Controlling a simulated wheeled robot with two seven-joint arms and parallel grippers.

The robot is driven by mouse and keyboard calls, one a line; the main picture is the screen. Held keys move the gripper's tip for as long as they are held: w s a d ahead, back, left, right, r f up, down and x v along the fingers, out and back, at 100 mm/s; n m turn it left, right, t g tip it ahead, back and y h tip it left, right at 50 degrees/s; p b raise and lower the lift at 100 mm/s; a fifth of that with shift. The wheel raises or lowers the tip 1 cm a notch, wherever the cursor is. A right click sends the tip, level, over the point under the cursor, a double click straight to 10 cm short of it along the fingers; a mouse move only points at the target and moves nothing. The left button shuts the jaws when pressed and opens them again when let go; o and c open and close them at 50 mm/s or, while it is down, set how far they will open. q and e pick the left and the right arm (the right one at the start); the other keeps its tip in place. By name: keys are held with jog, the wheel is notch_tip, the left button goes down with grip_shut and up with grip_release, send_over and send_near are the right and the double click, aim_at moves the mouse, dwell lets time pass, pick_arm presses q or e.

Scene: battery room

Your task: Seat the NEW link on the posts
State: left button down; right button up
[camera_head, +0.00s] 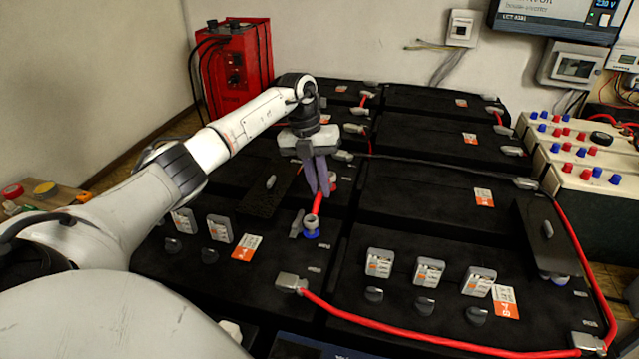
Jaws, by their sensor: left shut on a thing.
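My left gripper (319,190) points down over the middle of the black batteries and is shut on a short red link (317,205). The link's near end, a grey ring lug (310,222), is at a post with a blue collar (311,234); I cannot tell whether it is around the post or just above it. The link's far end is mostly hidden by the fingers, near a red-collared post (333,178). My right gripper is not in view.
A long red cable (400,341) runs along the front from a grey terminal (291,284). Black cover plates stand at the left (268,192) and right (546,235). A red charger (235,60) stands behind. A beige panel with red and blue knobs (565,160) is at the right.

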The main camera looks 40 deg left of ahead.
pick_arm(q)
jog(key=shift+p, duration=0.35)
dwell(0.6)
jog(key=shift+f, duration=0.6)
dwell(0.5)
jog(key=shift+f, duration=0.6)
dwell(1.2)
jog(key=c, duration=1.3)
grip_release()
jog(key=shift+r, duration=0.1)
